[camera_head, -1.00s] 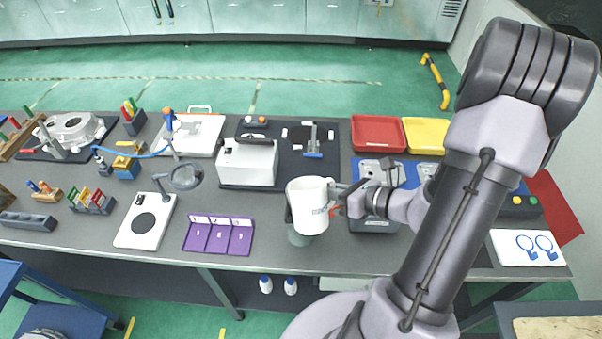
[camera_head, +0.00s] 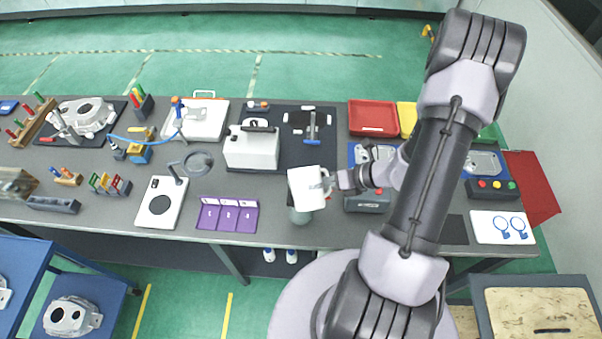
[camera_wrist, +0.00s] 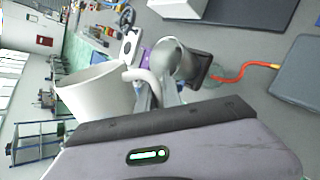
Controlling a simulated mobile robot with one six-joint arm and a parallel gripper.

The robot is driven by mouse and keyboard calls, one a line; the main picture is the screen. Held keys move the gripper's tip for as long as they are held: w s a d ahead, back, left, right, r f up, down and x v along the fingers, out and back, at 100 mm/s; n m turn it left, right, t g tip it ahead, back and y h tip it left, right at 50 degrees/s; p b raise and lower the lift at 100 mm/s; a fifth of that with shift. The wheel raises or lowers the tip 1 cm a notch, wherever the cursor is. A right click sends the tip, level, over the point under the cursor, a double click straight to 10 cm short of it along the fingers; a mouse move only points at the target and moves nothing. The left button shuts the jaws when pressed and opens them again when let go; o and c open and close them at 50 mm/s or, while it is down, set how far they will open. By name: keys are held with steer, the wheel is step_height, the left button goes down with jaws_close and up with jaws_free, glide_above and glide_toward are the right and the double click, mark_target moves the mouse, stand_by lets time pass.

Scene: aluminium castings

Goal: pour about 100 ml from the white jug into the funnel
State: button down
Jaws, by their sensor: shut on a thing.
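The white jug (camera_head: 307,190) is in my gripper (camera_head: 331,183), which is shut on its handle from the right. In the wrist view the jug (camera_wrist: 95,92) fills the left, its handle (camera_wrist: 147,82) between the jaws (camera_wrist: 160,95). The jug looks slightly tilted in the head view. A grey, cone-like vessel, apparently the funnel (camera_head: 299,215), stands just below and partly behind the jug near the table's front edge. It also shows beyond the handle in the wrist view (camera_wrist: 172,60). No stream of liquid is visible, and the liquid inside the jug is hidden.
A purple numbered tray (camera_head: 228,214) lies left of the jug. A white box-shaped device (camera_head: 251,150) stands behind it. A dark grey box (camera_head: 367,202) is close on the right, under my arm. Red (camera_head: 372,118) and yellow trays are at the back right.

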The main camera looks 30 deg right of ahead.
steer(key=shift+s+r+g+p, duration=0.25)
steer(key=shift+g+p, duration=0.25)
steer(key=shift+p, duration=1.05)
steer(key=shift+a+f+m+p, duration=0.1)
steer(key=shift+f+m+p, duration=0.15)
steer(key=shift+p, duration=0.2)
steer(key=shift+g+y, duration=0.3)
steer(key=shift+g, duration=0.1)
steer(key=shift+s+f+m+g+p, duration=0.25)
steer(key=shift+s+g+p, duration=0.05)
steer(key=shift+p, duration=0.8)
steer(key=shift+r+y+p, duration=0.15)
steer(key=shift+y+p, duration=0.15)
steer(key=shift+p, duration=0.45)
steer(key=shift+s+a+r+m+g+p, duration=0.1)
steer(key=shift+a+r+m+g+p, duration=0.15)
steer(key=shift+g+p, duration=0.6)
